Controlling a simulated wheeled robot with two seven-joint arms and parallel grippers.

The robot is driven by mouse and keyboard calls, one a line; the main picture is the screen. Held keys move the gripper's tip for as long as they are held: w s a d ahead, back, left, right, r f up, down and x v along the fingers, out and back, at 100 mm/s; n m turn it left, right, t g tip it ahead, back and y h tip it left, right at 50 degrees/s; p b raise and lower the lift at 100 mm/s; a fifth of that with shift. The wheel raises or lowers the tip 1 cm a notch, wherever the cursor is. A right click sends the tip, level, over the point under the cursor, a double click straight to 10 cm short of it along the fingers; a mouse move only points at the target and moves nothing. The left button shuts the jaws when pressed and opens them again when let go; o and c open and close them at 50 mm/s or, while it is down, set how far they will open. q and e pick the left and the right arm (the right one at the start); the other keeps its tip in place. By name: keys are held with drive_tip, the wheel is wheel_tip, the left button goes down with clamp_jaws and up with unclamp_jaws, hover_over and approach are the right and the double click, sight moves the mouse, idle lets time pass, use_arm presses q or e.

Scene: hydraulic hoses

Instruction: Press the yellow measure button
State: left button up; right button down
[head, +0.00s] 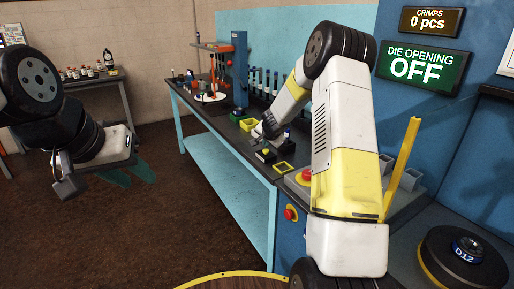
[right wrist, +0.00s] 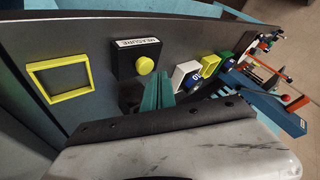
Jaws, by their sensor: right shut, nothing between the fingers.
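The yellow measure button (right wrist: 145,65) sits on a black box (right wrist: 124,66) with a white MEASURE label, in the right wrist view. In the head view the small black box (head: 263,157) is on the bench, in front of my right gripper (head: 268,133). In the right wrist view my right gripper's teal fingers (right wrist: 158,88) are shut and empty, close beside the button, to its right in the picture. Whether they touch the box cannot be told. My left gripper (head: 127,174) is open and empty over the floor, away from the bench.
A yellow square frame (right wrist: 60,82) lies on the bench beside the box. A yellow bin (right wrist: 209,66) and a white bin (right wrist: 186,74) stand on the other side. A red button (head: 290,213) is on the blue cabinet front. A sign (head: 422,66) reads DIE OPENING OFF.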

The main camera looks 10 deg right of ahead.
sight(266, 151)
drive_tip(key=shift+a+r, duration=0.15)
drive_tip(key=shift+r, duration=2.35)
drive_tip(key=shift+r, duration=0.1)
